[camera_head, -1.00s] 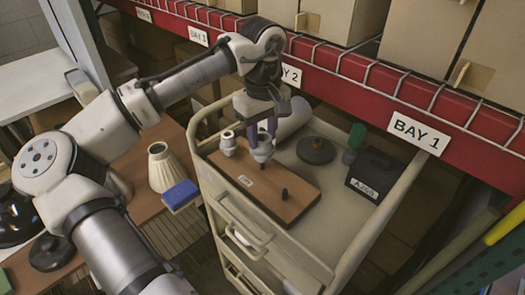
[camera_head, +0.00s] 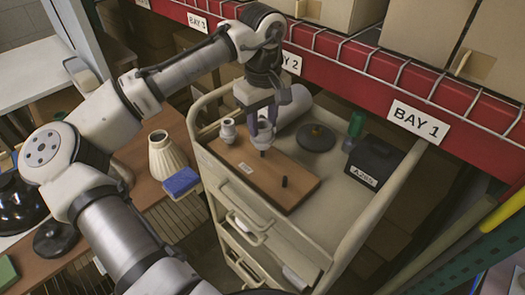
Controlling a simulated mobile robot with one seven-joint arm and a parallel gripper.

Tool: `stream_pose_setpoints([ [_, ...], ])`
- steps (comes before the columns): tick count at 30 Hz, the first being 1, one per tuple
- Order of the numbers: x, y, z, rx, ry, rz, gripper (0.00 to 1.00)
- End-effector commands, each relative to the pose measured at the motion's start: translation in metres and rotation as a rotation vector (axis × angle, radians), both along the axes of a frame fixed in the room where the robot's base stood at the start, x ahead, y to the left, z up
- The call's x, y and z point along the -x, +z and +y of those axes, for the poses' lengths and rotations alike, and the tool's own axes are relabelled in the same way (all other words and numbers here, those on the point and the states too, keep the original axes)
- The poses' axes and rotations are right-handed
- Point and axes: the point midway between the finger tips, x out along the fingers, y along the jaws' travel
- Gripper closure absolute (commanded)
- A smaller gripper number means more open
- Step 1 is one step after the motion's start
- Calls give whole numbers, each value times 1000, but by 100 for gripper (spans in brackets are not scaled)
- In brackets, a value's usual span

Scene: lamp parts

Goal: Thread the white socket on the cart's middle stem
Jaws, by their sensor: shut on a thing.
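My gripper (camera_head: 263,121) is shut on a white socket (camera_head: 264,136), which it holds upright over the brown board (camera_head: 240,175) on the cart. The dark middle stem (camera_head: 263,153) shows just below the held socket. I cannot tell whether the socket is around the stem's top or just above it. Another white socket (camera_head: 228,130) stands on the board to the left, close to the held one. A short dark stem (camera_head: 284,182) stands bare at the board's right.
On the cart (camera_head: 345,215) are a dark round base (camera_head: 316,138), a green-capped bottle (camera_head: 355,126) and a black box (camera_head: 373,164). A red shelf beam (camera_head: 385,90) runs behind. A ribbed cream shade (camera_head: 166,157) and a blue block (camera_head: 181,181) are left of the cart.

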Motion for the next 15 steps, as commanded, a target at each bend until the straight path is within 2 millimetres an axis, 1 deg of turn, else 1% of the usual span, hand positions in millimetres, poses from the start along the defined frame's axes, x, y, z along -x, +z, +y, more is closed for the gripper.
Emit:
stream_pose_setpoints([
  [15, 0, -5, 0, 0, 0, 0, 87],
])
